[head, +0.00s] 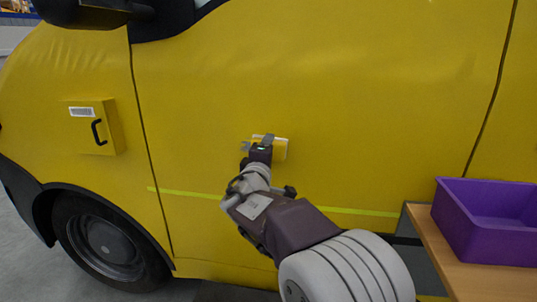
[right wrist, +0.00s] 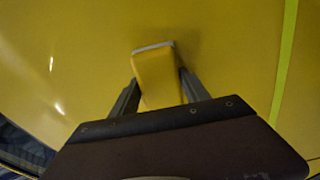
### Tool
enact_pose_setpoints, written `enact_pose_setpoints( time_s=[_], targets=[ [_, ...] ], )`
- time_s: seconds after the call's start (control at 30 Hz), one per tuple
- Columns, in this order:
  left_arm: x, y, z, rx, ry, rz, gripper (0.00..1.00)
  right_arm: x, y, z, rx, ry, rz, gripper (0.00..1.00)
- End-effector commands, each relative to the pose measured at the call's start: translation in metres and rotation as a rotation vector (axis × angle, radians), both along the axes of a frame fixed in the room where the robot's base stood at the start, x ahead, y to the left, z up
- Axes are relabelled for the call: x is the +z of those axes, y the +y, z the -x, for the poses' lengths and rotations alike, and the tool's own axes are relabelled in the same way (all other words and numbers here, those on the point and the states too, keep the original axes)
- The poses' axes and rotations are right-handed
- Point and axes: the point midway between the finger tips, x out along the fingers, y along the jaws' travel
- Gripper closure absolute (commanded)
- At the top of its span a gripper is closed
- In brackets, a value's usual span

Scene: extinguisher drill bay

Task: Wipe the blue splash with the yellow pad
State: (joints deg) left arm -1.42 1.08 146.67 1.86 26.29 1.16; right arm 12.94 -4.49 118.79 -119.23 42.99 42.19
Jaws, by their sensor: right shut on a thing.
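The yellow pad (head: 281,149) is a small block, close in colour to the yellow van side (head: 330,90) behind it. In the right wrist view the pad (right wrist: 155,78) has a pale grey strip along its far end. My right gripper (head: 258,143) is shut on the pad and holds it at the van's door panel. In the right wrist view a finger of the right gripper (right wrist: 158,92) lies on each side of the pad. I cannot tell whether the pad touches the panel. No blue splash shows in either view. My left gripper is not in view.
A yellow box with a black handle (head: 95,128) sticks out from the van at the left. A purple bin (head: 480,238) stands on a wooden table (head: 440,262) at the lower right. A lime stripe (head: 190,194) runs along the van below the gripper. The panel around the pad is clear.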

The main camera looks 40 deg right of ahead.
Motion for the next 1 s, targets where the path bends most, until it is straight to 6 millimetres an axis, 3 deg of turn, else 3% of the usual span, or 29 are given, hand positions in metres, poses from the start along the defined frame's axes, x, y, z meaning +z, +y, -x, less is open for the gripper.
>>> enact_pose_setpoints(
  time_s=[0.2, 1.0],
  targets=[
    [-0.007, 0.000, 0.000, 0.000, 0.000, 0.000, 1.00, -0.002, 0.014, -0.019, 0.003, 0.000, 0.000, 0.78],
    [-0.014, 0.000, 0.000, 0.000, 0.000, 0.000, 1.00, -0.001, 0.039, -0.047, 0.002, 0.001, -0.001, 0.78]
  ],
)
